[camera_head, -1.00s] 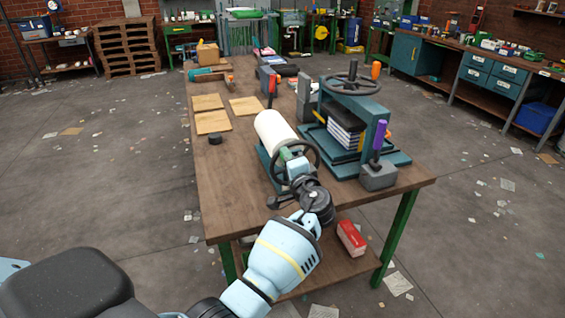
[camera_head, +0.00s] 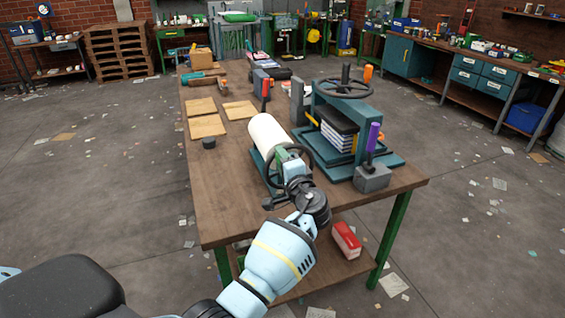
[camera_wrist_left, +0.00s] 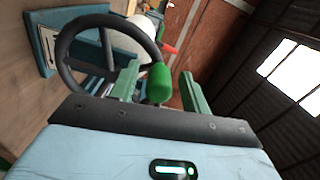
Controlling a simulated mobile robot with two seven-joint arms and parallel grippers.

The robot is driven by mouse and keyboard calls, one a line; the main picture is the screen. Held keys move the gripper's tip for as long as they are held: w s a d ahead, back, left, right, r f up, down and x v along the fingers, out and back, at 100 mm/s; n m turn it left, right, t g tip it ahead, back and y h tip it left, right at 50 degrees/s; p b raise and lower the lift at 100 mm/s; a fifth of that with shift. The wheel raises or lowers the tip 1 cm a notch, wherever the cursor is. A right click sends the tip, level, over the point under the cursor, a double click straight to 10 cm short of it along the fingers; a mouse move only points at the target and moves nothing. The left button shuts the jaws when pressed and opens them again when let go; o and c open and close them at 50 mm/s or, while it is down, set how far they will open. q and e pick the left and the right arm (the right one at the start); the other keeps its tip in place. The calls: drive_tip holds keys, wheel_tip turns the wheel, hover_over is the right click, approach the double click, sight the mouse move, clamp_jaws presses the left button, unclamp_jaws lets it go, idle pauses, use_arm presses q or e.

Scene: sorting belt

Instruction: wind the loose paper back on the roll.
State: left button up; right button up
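The white paper roll (camera_head: 270,136) lies on a teal stand on the wooden table. A dark handwheel (camera_head: 271,181) is at its near end. My left gripper (camera_head: 285,154) is at this wheel, over the near part of the table. In the left wrist view the wheel (camera_wrist_left: 68,70) stands left of the fingers, and a green handle knob (camera_wrist_left: 160,83) shows between the two green fingers, with small gaps on both sides. The left gripper looks open around the knob. A loose end of paper cannot be made out. My right gripper is not in view.
A teal press (camera_head: 336,152) with its own wheel stands right of the roll, beside a grey block with a purple handle (camera_head: 373,140). Square wooden boards (camera_head: 206,126) and a small black puck (camera_head: 208,143) lie to the left. A red box (camera_head: 346,240) sits on the lower shelf.

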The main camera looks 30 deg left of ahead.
use_arm(q)
drive_tip(key=shift+d, duration=0.15)
drive_tip(key=v, duration=0.7)
drive_tip(key=shift+s+d, duration=0.15)
drive_tip(key=shift+s, duration=0.15)
